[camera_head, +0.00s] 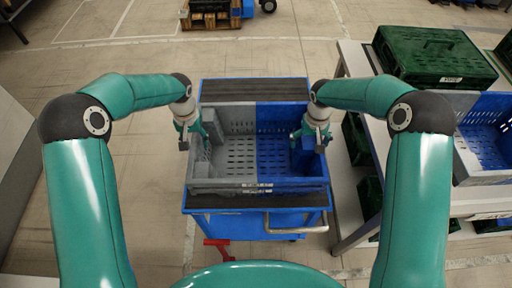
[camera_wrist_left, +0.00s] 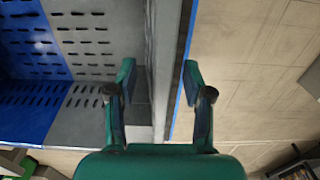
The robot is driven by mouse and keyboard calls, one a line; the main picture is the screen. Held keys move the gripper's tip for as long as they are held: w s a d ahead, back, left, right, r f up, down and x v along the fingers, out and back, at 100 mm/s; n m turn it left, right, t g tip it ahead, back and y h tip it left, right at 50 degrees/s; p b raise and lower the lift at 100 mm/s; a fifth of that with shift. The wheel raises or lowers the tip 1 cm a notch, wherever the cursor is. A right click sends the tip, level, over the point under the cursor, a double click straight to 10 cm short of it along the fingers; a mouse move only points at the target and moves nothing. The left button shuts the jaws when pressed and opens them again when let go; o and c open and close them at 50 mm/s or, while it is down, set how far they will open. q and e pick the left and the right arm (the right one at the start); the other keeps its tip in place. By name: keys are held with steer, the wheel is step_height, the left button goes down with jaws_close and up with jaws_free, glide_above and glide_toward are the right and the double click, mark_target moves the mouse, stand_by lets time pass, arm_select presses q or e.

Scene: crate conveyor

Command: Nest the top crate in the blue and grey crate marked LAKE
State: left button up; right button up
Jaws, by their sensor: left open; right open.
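A crate, grey on its left half and blue on its right half, sits on the blue cart in front of me; its front wall (camera_head: 232,186) carries a small label I cannot read. My left gripper (camera_head: 193,142) is open at the crate's left wall. In the left wrist view that wall (camera_wrist_left: 162,40) runs between the open fingers (camera_wrist_left: 158,70), apart from both. My right gripper (camera_head: 310,140) is open at the right wall. A second blue and grey crate (camera_head: 482,179) stands on the table at the right, partly cut off; no LAKE marking is readable.
The cart (camera_head: 255,226) has a dark top and a handle (camera_head: 296,228) at the front. A lidded green crate (camera_head: 433,56) stands on the table (camera_head: 352,58), with more green crates beneath. A pallet (camera_head: 210,16) lies far back. The floor left of the cart is clear.

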arm_select(q)
jaws_close()
arm_select(e)
steer(key=c, duration=1)
arm_select(q)
steer(key=shift+a, duration=0.1)
arm_select(e)
steer(key=c, duration=0.8)
